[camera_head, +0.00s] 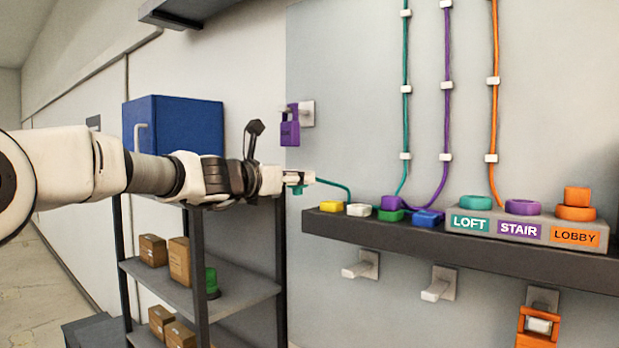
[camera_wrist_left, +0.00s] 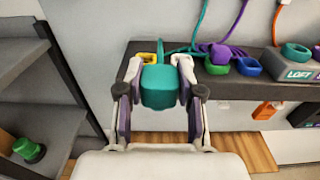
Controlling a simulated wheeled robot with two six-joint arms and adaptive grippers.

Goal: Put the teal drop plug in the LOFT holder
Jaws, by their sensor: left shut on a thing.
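The teal drop plug (camera_wrist_left: 159,88) is between the fingers of my left gripper (camera_wrist_left: 157,84), which is shut on it. In the head view only a little teal of the plug (camera_head: 298,190) shows at the tips of my left gripper (camera_head: 300,179), left of the shelf's end. A teal cord runs from the plug to the right. The LOFT holder (camera_head: 476,202) is a teal ring on a grey block with a teal LOFT label, well to the right; it also shows in the left wrist view (camera_wrist_left: 295,50). No plug shows in it. My right gripper is not in view.
The dark wall shelf (camera_head: 325,223) carries yellow (camera_head: 331,206), white (camera_head: 358,209), green (camera_head: 391,215) and blue (camera_head: 428,217) pieces. The purple STAIR ring (camera_head: 522,207) and orange LOBBY ring (camera_head: 575,213) stand right of LOFT; an orange plug (camera_head: 577,196) is on LOBBY. Cords climb the wall.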

